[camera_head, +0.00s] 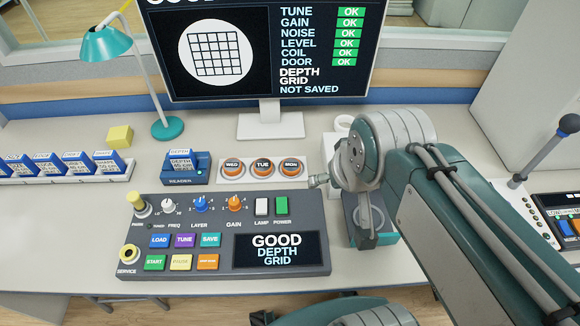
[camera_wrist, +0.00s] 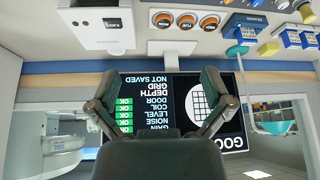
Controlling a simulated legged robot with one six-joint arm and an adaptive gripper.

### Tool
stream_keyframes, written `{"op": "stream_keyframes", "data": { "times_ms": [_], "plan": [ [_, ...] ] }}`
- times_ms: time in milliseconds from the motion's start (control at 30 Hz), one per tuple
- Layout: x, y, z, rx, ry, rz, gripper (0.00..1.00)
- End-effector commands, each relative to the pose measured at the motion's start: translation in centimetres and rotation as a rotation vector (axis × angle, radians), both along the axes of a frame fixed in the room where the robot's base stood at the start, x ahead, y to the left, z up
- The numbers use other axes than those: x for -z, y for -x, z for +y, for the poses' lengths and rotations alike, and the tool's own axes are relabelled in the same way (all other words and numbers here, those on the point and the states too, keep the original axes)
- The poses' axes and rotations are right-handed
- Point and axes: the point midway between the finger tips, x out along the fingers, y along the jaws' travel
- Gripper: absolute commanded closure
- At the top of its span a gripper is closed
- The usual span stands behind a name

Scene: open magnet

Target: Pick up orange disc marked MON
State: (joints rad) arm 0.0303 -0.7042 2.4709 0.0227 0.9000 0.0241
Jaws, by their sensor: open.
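The orange disc marked MON (camera_head: 291,167) sits at the right end of a row of three discs on a pale holder, behind the console. In the upside-down wrist view the MON disc (camera_wrist: 161,20) is at the top, left of the other two. The disc marked TUE (camera_head: 263,167) is in the middle and the one marked WED (camera_head: 232,167) at the left. My gripper (camera_wrist: 158,85) is open and empty, its two fingers spread apart before the monitor. In the head view my arm hangs to the right of the discs and the fingers are mostly hidden.
The console (camera_head: 180,225) with buttons and knobs lies in front of the discs. The blue reader (camera_head: 198,174) stands left of them. The monitor (camera_head: 262,100) is behind. A teal lamp (camera_head: 168,127) and several blue cassettes (camera_head: 75,165) stand further left.

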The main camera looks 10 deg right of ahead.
Motion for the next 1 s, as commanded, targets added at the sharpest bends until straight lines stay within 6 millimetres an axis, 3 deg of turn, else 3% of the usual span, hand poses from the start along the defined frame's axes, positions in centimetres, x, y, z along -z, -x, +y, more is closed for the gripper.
{"op": "stream_keyframes", "data": {
  "times_ms": [467,767,1000],
  "plan": [
    [-0.2,-4.4,0.5,0.220,-0.099,0.069,0.00],
    [1.3,-11.0,0.3,0.548,-0.225,0.160,0.00],
    [4.1,-16.6,0.5,0.838,-0.304,0.228,0.00]
  ]
}}
